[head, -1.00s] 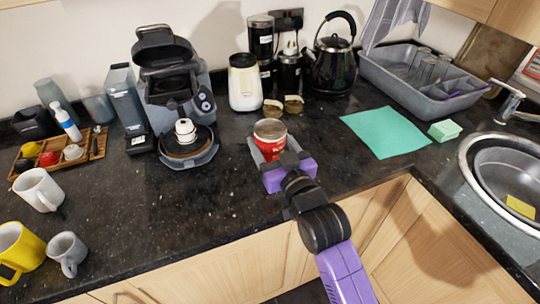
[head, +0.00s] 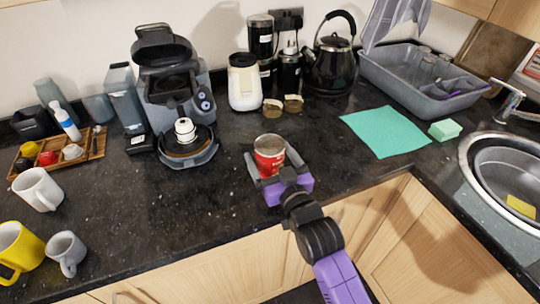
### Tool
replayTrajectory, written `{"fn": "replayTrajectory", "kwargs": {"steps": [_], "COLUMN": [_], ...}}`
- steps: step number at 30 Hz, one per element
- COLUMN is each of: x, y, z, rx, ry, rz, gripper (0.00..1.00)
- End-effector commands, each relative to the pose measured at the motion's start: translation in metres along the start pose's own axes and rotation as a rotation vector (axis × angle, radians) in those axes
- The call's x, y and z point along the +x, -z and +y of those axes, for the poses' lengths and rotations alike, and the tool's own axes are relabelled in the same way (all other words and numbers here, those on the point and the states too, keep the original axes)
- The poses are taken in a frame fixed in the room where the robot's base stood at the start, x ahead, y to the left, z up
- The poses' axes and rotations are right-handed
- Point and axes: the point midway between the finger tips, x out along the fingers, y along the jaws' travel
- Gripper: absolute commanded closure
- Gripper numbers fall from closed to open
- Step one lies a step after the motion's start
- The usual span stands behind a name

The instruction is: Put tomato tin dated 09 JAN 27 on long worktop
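A red tin with a pale metal top (head: 270,158) is upright between the fingers of my gripper (head: 272,168), over the front part of the long dark worktop (head: 185,215). The grey fingers lie along its left and right sides, and the purple gripper body is on the near side. The gripper looks shut on the tin. The tin's base is partly hidden, and I cannot tell whether it touches the worktop. No date on the tin is readable.
A coffee machine (head: 178,90) stands left. A green mat (head: 386,132) and sink (head: 500,165) lie right.

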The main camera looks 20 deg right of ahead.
Motion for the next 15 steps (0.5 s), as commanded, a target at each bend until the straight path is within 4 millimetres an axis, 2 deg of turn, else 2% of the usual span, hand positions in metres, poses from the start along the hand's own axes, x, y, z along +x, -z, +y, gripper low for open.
{"fn": "replayTrajectory", "kwargs": {"steps": [11,15], "x": [0.000,-0.014], "y": [0.004,0.001], "z": [0.000,0.000], "rx": [0.000,0.000], "ry": [0.000,0.000], "rz": [0.000,-0.001], "gripper": [0.12,0.12]}}
